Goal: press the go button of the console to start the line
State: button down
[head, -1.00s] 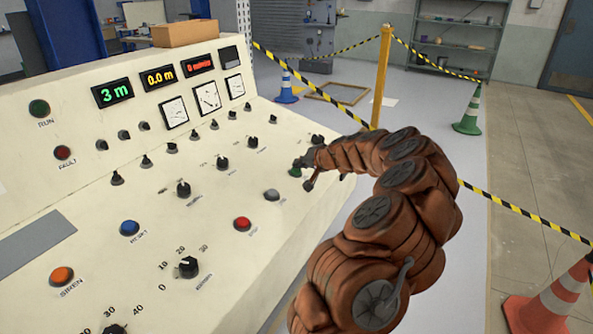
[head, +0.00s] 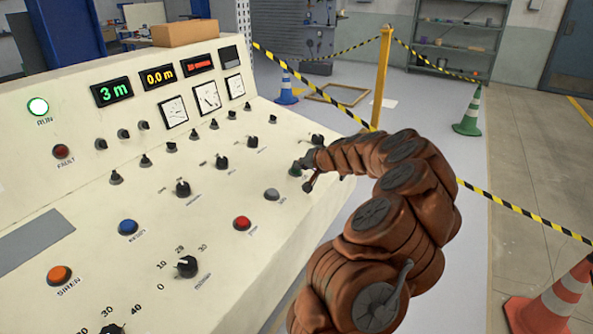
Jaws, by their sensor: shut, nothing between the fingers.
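The cream console (head: 120,240) fills the left of the view. Its green go button (head: 295,171) is at the right end of the button row, largely hidden by my gripper. My gripper (head: 302,172) is shut and empty, its tips at the green button; whether they still touch it I cannot tell. The RUN lamp (head: 38,106) at the upper left glows bright green. The FAULT lamp (head: 61,151) is dark red. The displays show a green "3 m" (head: 112,91), a yellow "0.0 m" (head: 158,77) and small red text (head: 199,65).
A red button (head: 242,223), a grey button (head: 272,194), a blue button (head: 128,227) and the orange siren button (head: 59,274) are on the same panel, among several black knobs. Striped tape hangs from a yellow post (head: 382,75) behind my arm. Cones stand on the floor.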

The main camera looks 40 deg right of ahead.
jog(key=shift+r, duration=0.1)
dwell(0.3)
jog(key=shift+s+r+p, duration=0.2)
jog(key=shift+r+p, duration=0.1)
jog(key=shift+r, duration=0.4)
jog(key=shift+r, duration=0.15)
jog(key=r, duration=0.1)
jog(key=r+p, duration=0.1)
jog(key=r, duration=0.1)
jog(key=s+r, duration=0.1)
jog(key=shift+d+r+p, duration=0.25)
jog(key=shift+r+p, duration=0.1)
dwell(0.7)
